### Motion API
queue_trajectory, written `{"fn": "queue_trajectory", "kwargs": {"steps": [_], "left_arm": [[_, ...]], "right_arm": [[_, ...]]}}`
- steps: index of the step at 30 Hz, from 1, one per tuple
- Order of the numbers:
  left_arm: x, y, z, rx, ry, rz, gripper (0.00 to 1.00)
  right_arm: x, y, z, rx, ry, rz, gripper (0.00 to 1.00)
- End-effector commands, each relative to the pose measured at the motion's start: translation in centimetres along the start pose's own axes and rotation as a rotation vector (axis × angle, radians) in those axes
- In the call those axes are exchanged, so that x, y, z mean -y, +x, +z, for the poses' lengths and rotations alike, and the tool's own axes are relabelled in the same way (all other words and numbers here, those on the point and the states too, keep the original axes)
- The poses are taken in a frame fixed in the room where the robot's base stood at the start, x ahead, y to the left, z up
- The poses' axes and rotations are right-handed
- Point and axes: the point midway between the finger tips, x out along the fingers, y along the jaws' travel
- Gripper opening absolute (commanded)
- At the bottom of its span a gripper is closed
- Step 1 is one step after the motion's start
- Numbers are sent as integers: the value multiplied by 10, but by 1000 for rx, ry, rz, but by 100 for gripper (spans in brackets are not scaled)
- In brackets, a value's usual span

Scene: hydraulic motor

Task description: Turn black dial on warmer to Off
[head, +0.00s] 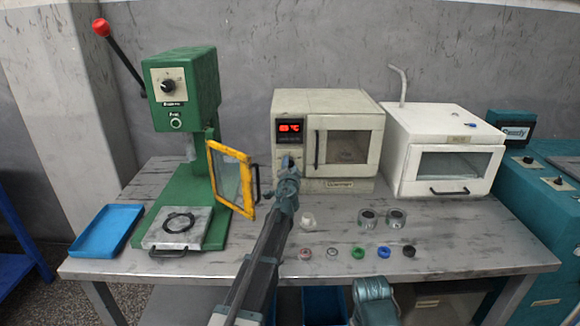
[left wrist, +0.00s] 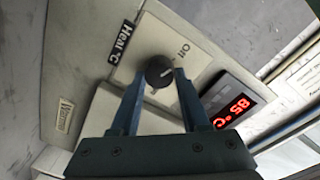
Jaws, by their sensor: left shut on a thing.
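The warmer (head: 328,103) is the beige box with a dark window in the middle of the table. My left gripper (left wrist: 160,76) is shut on the dial, one finger on each side. In the head view my left gripper (head: 288,168) largely hides the dial.
A green press (head: 185,90) with an open yellow-framed door (head: 232,178) stands left of my left arm. A white oven (head: 440,130) stands right of the warmer. Metal cylinders (head: 367,218) and several small coloured rings (head: 358,253) lie to the arm's right.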

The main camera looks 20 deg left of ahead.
Motion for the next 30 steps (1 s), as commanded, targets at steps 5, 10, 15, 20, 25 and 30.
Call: {"fn": "queue_trajectory", "kwargs": {"steps": [5,10,15,20,25,30], "left_arm": [[0,-1,1,1,-3,0,67],[0,-1,0,1,-1,0,76],[0,-1,0,0,0,0,76],[0,-7,0,0,0,0,76],[0,-27,0,0,1,0,76],[0,-60,1,0,0,0,76]], "right_arm": [[0,0,0,0,0,0,0],[0,0,0,0,0,0,0],[0,0,0,0,0,0,0],[0,0,0,0,0,0,0],[0,-1,0,0,0,0,0],[0,-2,0,0,0,0,0]]}}
